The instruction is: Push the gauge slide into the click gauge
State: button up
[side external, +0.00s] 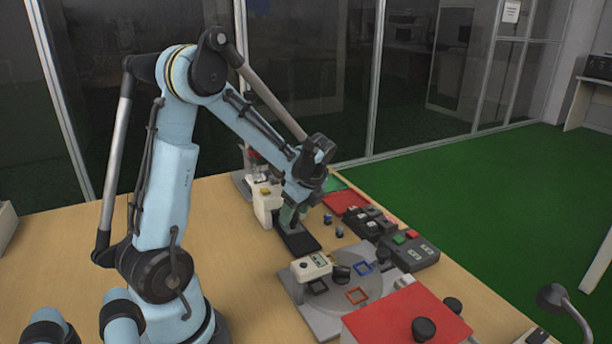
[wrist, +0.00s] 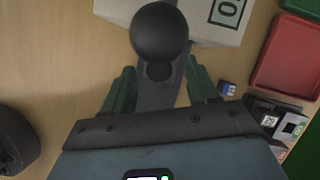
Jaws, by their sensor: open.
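The click gauge seems to be the beige box with a dark base; its box (side external: 267,204) stands left of my gripper in the side view. The wrist view shows the box (wrist: 205,32) at the top with a display that reads 0. The gauge slide looks to be the dark grey bar (wrist: 158,98) with a round black knob (wrist: 160,32). My gripper (wrist: 160,82) is open, its green fingers on either side of the bar, just below the knob in the picture. In the side view my gripper (side external: 289,217) is low over the dark base (side external: 303,241). Finger contact cannot be told.
A red tray (side external: 342,202) and a black switch box (side external: 410,250) lie to the right. Small blue parts (side external: 328,219) stand near the gripper. A grey fixture plate (side external: 330,318) and a red-topped box (side external: 405,318) are in front. The wooden table is bare on the left.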

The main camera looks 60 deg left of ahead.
jog(key=v, duration=1.1)
jog(key=s+d+n+t+h, duration=0.1)
jog(key=d+n+t, duration=0.3)
jog(key=d, duration=0.5)
jog(key=s+d+n+t+h, duration=0.2)
jog(key=d+n+t, duration=0.3)
jog(key=d+n, duration=0.4)
jog(key=shift+s+d+f+h, duration=0.25)
jog(key=shift+s+h, duration=0.1)
jog(key=shift+h, duration=0.25)
